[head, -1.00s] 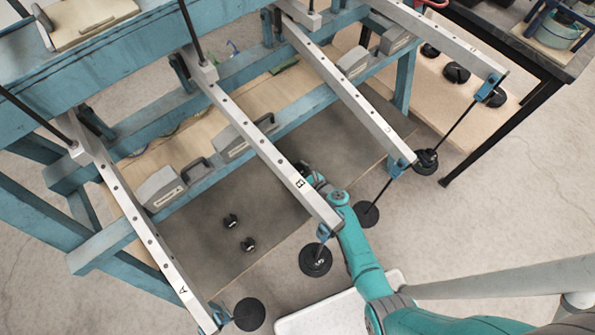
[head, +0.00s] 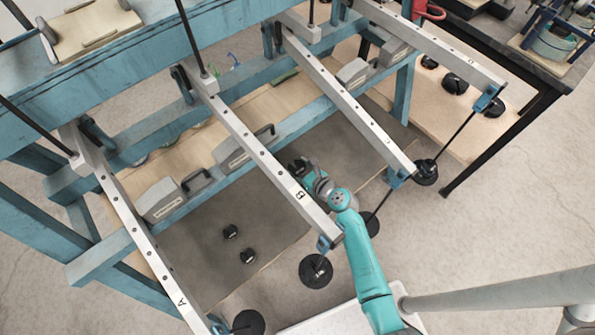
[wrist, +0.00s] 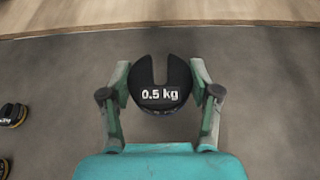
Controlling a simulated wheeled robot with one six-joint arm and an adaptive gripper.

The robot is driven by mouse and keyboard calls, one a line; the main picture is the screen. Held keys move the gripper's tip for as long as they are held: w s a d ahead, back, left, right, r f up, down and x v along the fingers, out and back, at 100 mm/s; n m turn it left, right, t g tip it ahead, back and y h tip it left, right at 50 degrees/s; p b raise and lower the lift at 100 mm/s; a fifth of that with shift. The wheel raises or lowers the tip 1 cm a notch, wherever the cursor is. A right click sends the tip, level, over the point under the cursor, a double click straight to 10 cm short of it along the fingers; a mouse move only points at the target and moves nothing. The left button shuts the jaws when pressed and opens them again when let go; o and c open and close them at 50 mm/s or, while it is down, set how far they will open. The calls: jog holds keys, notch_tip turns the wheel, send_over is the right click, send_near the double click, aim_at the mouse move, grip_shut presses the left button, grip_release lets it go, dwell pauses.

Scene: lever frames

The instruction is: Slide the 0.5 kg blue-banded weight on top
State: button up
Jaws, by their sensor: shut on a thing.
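The weight marked 0.5 kg (wrist: 160,85) is a black slotted disc, its slot pointing away from me in the wrist view. My gripper (wrist: 161,88) is shut on it, one finger at each side. A hanger with a black disc (head: 316,271) hangs from lever B's end; other levers carry similar hangers.
Two small black weights (head: 230,231) (head: 248,256) lie on the dark mat (head: 200,270); yellow-banded ones show in the wrist view (wrist: 12,114). Lever A (head: 150,250) and two levers to the right (head: 350,105) (head: 440,45) project over the floor. The blue frame (head: 300,120) stands behind.

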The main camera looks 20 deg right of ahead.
jog(key=shift+r, duration=1.2)
jog(key=shift+r, duration=0.1)
